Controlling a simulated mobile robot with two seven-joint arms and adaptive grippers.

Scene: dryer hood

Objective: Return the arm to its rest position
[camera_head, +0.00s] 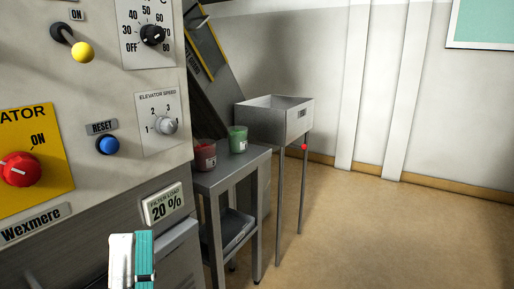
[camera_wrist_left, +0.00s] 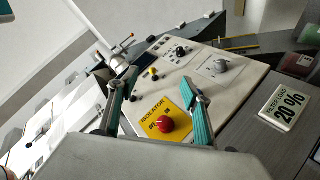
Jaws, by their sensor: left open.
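My left gripper (camera_head: 134,260) shows at the bottom of the head view, in front of the lower part of the machine's panel. Only a white and teal part of it is in that picture. In the left wrist view its two teal fingers (camera_wrist_left: 156,92) stand apart with nothing between them. The panel with the red isolator knob (camera_wrist_left: 166,124) lies beyond them. I cannot tell how far the fingers are from the panel.
The control panel (camera_head: 95,190) fills the left, with a red knob (camera_head: 20,169), blue reset button (camera_head: 108,145) and yellow-tipped lever (camera_head: 82,52). A grey side table (camera_head: 232,170) holds a red jar (camera_head: 204,155) and green jar (camera_head: 238,139). A metal bin (camera_head: 275,118) stands behind. Right floor is clear.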

